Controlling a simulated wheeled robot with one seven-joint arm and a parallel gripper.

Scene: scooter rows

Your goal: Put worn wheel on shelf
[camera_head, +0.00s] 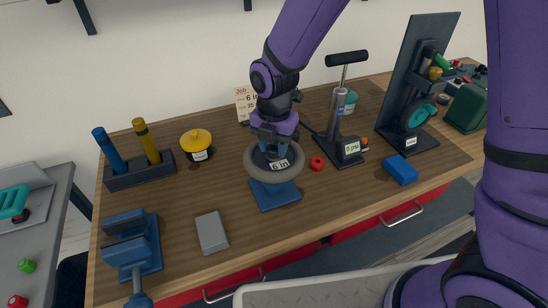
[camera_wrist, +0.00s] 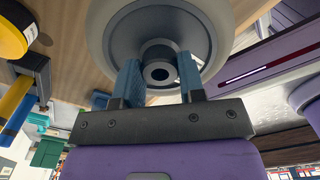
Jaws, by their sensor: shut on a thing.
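A wheel with a grey tyre (camera_head: 258,174), taken to be the worn wheel, is at the middle of the workbench, over a blue stand (camera_head: 276,196). A "6 in" label (camera_head: 280,164) shows within its ring. My gripper (camera_head: 272,148) reaches down to the wheel's centre. In the wrist view, the two blue fingers of my gripper (camera_wrist: 160,82) are closed on the hub of the wheel (camera_wrist: 104,38). Whether the wheel touches the stand I cannot tell. I see no shelf that I can name for certain.
A pump with a gauge (camera_head: 342,125) and a tall dark stand with a teal wheel (camera_head: 418,115) stand to the right. A red cap (camera_head: 317,163) and blue block (camera_head: 400,170) lie nearby. A blue vise (camera_head: 132,246), grey block (camera_head: 212,232) and yellow-lidded jar (camera_head: 197,143) are left.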

